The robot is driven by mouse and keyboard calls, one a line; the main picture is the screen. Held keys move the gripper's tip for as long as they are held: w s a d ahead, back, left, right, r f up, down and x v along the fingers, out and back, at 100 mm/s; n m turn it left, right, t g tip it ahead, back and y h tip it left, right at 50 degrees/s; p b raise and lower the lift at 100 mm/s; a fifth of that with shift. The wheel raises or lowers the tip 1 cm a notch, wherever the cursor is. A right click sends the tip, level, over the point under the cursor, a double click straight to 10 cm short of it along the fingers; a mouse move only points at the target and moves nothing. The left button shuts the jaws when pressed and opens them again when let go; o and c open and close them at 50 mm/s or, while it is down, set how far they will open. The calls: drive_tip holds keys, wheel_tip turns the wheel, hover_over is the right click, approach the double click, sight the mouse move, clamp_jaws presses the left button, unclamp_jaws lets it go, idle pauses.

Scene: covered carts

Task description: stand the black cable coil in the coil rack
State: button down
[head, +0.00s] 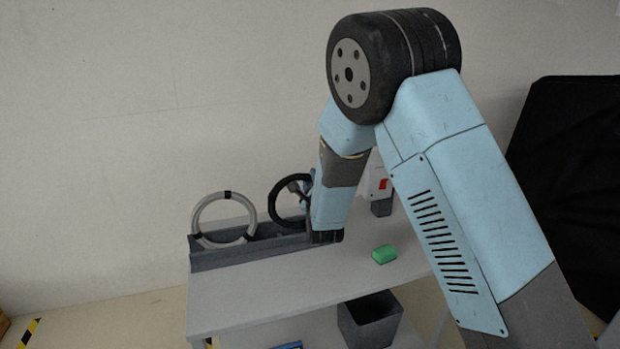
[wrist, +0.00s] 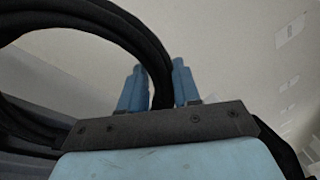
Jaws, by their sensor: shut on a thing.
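The black cable coil (head: 276,204) is upright at the coil rack, behind my wrist in the head view. My gripper (head: 304,190) is shut on its right side. In the wrist view the black coil (wrist: 70,18) passes between the two blue fingers of my gripper (wrist: 158,88). The grey coil rack (head: 222,257) is a long trough on the cart top. My arm hides the rack's right end and part of the coil. I cannot tell whether the coil's lower edge rests in the rack.
A light grey coil (head: 196,218) with black ties stands in the rack's left part. A green block (head: 384,254) lies on the cart top (head: 290,291). A white box with a red mark (head: 379,183) is behind my arm. A dark bin (head: 370,326) is below.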

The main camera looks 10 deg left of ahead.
drive_tip(key=shift+f, duration=1.25)
drive_tip(key=c, duration=0.7)
unclamp_jaws()
drive_tip(key=v, duration=1.3)
drive_tip(key=shift+s+d, duration=0.15)
drive_tip(key=shift+s, duration=0.2)
